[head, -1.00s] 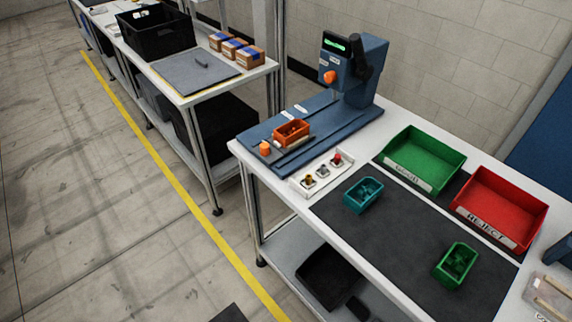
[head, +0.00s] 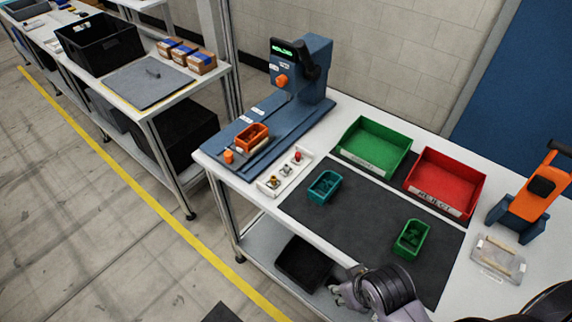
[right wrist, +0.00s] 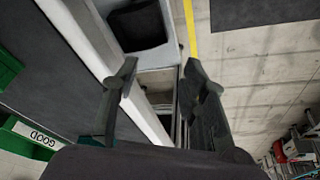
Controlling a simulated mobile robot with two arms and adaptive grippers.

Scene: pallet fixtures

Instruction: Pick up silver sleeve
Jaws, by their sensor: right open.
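The silver sleeve appears to be the small grey part (head: 285,171) in the middle of a white holder (head: 268,187). It sits between a brass-coloured part (head: 274,181) and a red-topped part (head: 296,157); details are too small to tell. My right gripper (head: 340,291) is at the front edge of the table, well apart from the holder. In the right wrist view its two fingers (right wrist: 160,72) are spread with nothing between them, over the table edge and floor. My left gripper is not in view.
A blue press (head: 302,75) stands behind the holder. A teal bin (head: 325,186) and green bin (head: 411,239) stand on the dark mat (head: 355,225). A green tray (head: 373,148) and red REJECT tray (head: 447,180) line the back. A clear box (head: 498,260) lies right.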

